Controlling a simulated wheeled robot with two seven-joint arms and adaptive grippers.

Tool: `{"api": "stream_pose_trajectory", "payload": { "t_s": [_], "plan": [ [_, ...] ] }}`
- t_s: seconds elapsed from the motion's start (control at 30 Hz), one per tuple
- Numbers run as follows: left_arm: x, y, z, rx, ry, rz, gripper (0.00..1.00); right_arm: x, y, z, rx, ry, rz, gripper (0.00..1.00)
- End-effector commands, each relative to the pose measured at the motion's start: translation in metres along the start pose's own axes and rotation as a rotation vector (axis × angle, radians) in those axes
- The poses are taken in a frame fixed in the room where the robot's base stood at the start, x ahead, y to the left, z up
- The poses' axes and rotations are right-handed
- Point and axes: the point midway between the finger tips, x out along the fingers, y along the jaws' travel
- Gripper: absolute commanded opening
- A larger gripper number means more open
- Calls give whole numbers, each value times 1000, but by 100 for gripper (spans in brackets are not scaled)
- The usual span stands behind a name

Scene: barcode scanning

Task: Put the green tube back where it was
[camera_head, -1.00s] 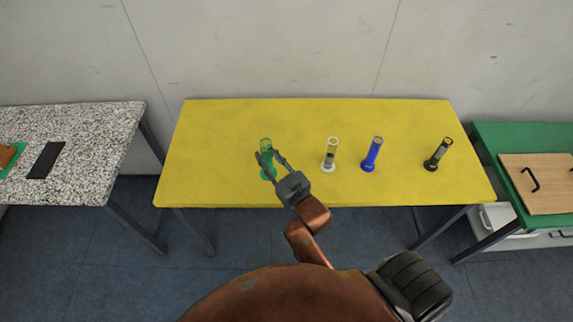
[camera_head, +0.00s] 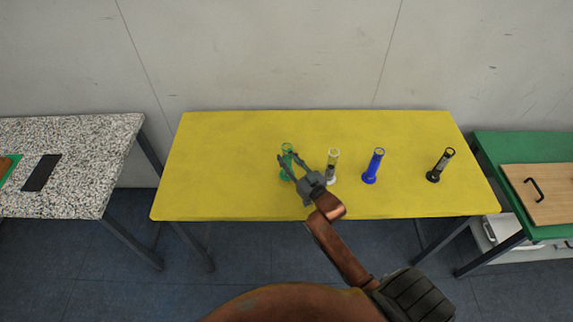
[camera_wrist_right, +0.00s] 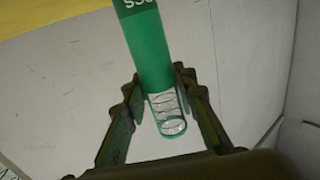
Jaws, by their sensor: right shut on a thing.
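The green tube (camera_head: 287,150) is at the middle left of the yellow table (camera_head: 215,190), left of the other tubes. My right gripper (camera_head: 290,161) is shut on it. In the right wrist view, the green tube (camera_wrist_right: 152,50) stands between the two fingers (camera_wrist_right: 158,88), with its clear ringed end toward the palm. The head view does not show clearly whether its base touches the table. My left gripper is not in view.
A white tube (camera_head: 334,160), a blue tube (camera_head: 373,166) and a black tube (camera_head: 440,165) stand to the right; my gripper is close to the white one. The table's left part is clear. A speckled table (camera_head: 85,150) and a green table (camera_head: 500,150) flank it.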

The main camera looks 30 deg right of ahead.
Motion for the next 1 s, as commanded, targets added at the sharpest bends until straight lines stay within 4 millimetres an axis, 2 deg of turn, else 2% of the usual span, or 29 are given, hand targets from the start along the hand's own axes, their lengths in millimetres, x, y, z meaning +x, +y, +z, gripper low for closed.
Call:
{"api": "stream_pose_trajectory", "payload": {
  "t_s": [0.03, 0.13, 0.5, 0.53, 0.77, 1.0],
  "plan": [
    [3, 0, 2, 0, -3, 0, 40, 0, -2, 12, 3, -4, -1, 0],
    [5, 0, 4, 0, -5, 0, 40, -1, -2, 24, 2, -3, -2, 0],
    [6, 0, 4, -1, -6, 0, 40, -1, -2, 28, 2, -1, -2, 0],
    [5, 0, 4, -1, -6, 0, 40, -1, -2, 28, 2, -3, -2, 28],
    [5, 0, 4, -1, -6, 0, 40, -1, -2, 28, 2, -3, -2, 43],
    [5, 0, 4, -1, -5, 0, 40, -1, -2, 28, 2, -3, -2, 43]
  ]
}}
